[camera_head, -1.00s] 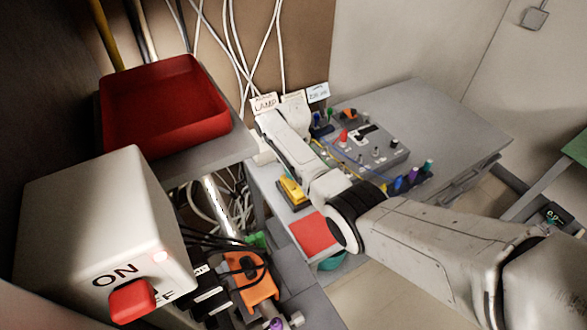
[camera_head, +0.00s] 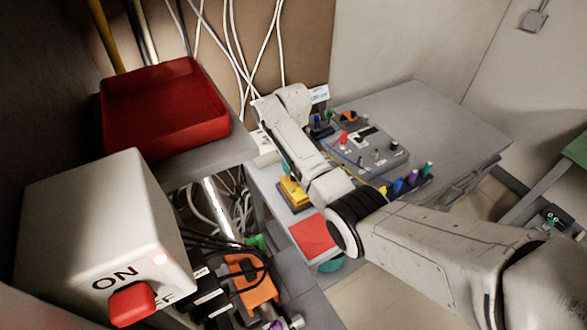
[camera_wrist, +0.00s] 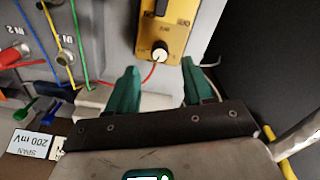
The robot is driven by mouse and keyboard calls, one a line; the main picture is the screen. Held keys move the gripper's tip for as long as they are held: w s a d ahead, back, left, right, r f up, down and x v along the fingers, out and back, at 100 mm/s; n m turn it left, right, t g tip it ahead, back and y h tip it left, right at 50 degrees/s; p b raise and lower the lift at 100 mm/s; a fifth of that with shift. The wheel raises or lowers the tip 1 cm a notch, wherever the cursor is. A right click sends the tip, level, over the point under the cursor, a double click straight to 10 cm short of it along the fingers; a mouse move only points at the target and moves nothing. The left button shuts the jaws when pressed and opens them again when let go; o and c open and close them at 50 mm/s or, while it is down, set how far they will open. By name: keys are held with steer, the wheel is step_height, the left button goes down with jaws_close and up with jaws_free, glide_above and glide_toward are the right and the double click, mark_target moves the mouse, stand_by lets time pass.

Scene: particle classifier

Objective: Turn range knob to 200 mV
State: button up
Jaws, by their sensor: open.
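In the wrist view, a small round knob (camera_wrist: 160,52) with a pale cap and a dark skirt sits on a yellow panel (camera_wrist: 171,28). The printing by it is too small to read. My gripper (camera_wrist: 160,66) has green fingers, spread apart; the knob lies in line with the gap between them. I cannot tell whether either finger touches it. A white label (camera_wrist: 33,144) reading "SPAN 200 mV" shows at the lower left. In the head view my wrist (camera_head: 285,105) hides the fingers and the knob.
A grey panel (camera_wrist: 107,25) with sockets and coloured leads adjoins the yellow panel. A red lead (camera_wrist: 150,72) runs close to the fingers. In the head view, a grey control box (camera_head: 385,150) stands right of my arm, a red tray (camera_head: 165,105) at left.

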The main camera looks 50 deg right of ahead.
step_height(320, 180, up, 6)
steer(key=shift+f+b, duration=0.1)
steer(key=shift+b, duration=0.2)
stand_by(0.6)
